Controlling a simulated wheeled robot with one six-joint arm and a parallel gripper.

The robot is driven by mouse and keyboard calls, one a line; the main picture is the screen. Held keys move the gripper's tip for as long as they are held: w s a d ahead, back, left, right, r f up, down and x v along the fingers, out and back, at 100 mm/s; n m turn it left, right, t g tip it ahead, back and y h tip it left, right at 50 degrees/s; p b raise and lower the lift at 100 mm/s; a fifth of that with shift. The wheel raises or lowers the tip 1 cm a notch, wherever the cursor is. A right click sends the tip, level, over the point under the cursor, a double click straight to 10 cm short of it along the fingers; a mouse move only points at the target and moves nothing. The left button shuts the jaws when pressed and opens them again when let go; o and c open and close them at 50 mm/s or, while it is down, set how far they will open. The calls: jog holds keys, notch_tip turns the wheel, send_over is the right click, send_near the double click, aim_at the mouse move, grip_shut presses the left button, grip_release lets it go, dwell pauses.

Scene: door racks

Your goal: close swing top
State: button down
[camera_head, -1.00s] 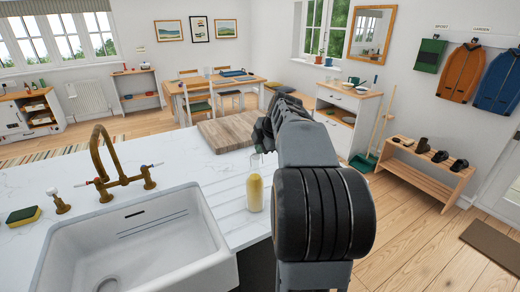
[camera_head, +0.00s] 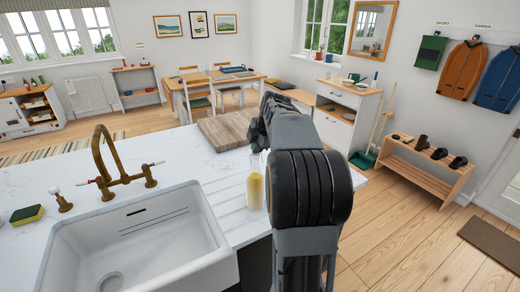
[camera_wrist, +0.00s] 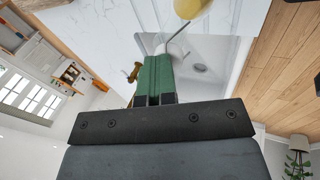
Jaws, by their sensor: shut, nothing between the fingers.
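A clear swing-top bottle (camera_head: 255,186) with pale yellow contents stands upright on the white counter, right of the sink. Its neck is partly covered by my arm in the head view, and I cannot make out whether the stopper is seated. In the wrist view the yellow bottle (camera_wrist: 190,8) is cut off at the top edge. My gripper (camera_head: 258,132) is above and beyond the bottle's top. In the wrist view its green fingers (camera_wrist: 155,70) are together and empty, apart from the bottle's body. A thin grey line runs between the fingers and the bottle; I cannot tell what it is.
A white sink (camera_head: 135,250) with a brass tap (camera_head: 120,175) is left of the bottle. A wooden board (camera_head: 225,128) lies behind it on the counter. A sponge (camera_head: 26,214) is at the far left. The counter between sink and board is clear.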

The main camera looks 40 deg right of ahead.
jog(key=shift+w+d+f, duration=0.1)
jog(key=shift+w+f, duration=0.2)
jog(key=shift+w, duration=0.1)
jog(key=shift+s, duration=0.15)
jog(key=shift+s+f+b, duration=0.2)
jog(key=shift+s+b, duration=0.3)
jog(key=shift+b, duration=0.3)
jog(key=shift+s+a, duration=0.15)
jog(key=shift+a, duration=0.05)
jog(key=shift+r, duration=0.25)
notch_tip(320, 180, up, 14)
jog(key=s+d+p, duration=0.1)
jog(key=p, duration=0.2)
jog(key=shift+s+d, duration=0.15)
jog(key=shift+s, duration=0.1)
